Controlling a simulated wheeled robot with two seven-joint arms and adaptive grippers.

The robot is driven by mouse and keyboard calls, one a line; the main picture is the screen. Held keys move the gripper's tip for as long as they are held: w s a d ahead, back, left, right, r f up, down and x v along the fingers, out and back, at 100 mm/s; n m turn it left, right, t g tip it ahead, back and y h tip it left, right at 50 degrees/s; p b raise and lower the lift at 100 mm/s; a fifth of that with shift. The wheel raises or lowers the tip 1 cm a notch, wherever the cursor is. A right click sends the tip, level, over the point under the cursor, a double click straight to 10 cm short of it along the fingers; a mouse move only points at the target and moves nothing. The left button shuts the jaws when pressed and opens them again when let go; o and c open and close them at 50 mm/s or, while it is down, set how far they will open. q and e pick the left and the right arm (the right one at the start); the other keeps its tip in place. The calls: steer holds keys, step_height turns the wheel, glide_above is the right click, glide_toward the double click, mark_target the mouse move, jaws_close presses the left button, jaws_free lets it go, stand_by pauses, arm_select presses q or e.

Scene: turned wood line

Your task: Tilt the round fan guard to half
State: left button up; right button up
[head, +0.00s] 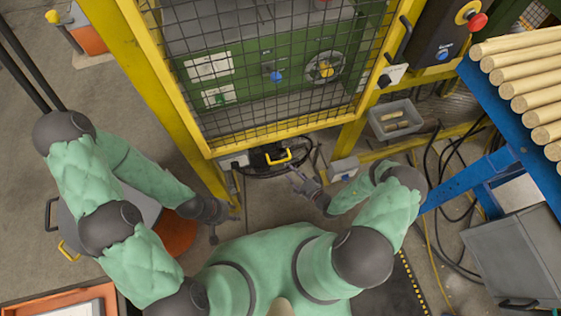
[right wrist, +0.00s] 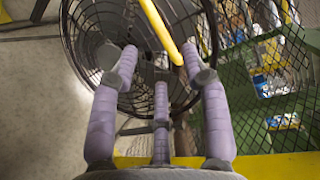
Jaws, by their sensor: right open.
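The round fan guard is a black wire cage seen in the right wrist view (right wrist: 88,38), with a yellow bar handle (right wrist: 158,28) running across it. In the head view the yellow handle (head: 280,159) shows below the machine's front frame, over the dark guard (head: 262,168). My right gripper (head: 297,180) is open close to the handle. In the right wrist view its spread fingers (right wrist: 160,62) face the guard, with the handle's lower end between the fingertips and nothing gripped. My left gripper (head: 226,224) hangs open and empty, left of the guard, by the yellow post.
A yellow-framed mesh panel (head: 270,75) stands above the guard. A grey bin (head: 397,119) and a small grey box (head: 343,169) are to the right. Cables (head: 436,165) lie on the floor. A blue rack (head: 495,105) holds wooden rods at the far right.

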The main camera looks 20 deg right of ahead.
mark_target(281, 161)
steer(key=b+x, duration=0.2)
steer(key=x, duration=0.6)
steer(key=shift+w+a+f, duration=0.15)
steer(key=shift+w+a, duration=0.05)
steer(key=shift+w, duration=0.1)
jaws_close()
